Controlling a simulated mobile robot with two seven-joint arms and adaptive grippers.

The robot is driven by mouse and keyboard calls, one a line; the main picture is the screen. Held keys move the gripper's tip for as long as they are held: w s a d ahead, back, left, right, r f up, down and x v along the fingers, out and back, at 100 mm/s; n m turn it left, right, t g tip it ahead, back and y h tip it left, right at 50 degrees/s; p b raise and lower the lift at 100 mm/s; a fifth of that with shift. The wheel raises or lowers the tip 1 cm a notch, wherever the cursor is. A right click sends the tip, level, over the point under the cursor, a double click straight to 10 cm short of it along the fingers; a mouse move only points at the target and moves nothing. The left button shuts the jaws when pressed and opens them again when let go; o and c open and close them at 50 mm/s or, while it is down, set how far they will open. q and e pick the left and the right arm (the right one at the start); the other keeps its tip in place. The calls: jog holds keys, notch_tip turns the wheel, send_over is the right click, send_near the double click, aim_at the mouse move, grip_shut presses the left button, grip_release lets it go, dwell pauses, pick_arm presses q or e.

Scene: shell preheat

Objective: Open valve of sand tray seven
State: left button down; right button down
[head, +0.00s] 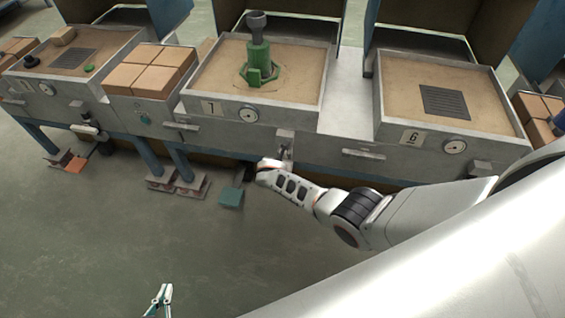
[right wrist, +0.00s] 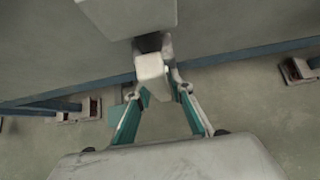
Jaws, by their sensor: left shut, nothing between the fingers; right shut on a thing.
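Sand tray seven (head: 196,101), a grey metal box of sand marked 7, stands at upper middle in the head view. Its valve (head: 285,143) is a grey fitting on the front below the rim, partly hidden by my right arm. In the right wrist view, the pale valve handle (right wrist: 152,68) hangs below a block, and my right gripper (right wrist: 155,88) is shut on it, one finger on each side. In the head view the right fingers are hidden behind the wrist. My left gripper (head: 160,298) is shut and empty at the bottom, away from the trays.
Tray six (head: 392,124) stands to the right, with a grate on its sand. A green pattern (head: 259,62) stands in tray seven. Tan blocks (head: 150,72) sit to its left. A teal pedal-like piece (head: 231,197) is low beside my right wrist. The floor (head: 90,240) in front is clear.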

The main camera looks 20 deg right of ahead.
jog(key=shift+s+f, duration=0.1)
dwell(0.4)
jog(key=c, duration=1.9)
grip_release()
jog(key=shift+a, duration=0.1)
jog(key=shift+v, duration=5.95)
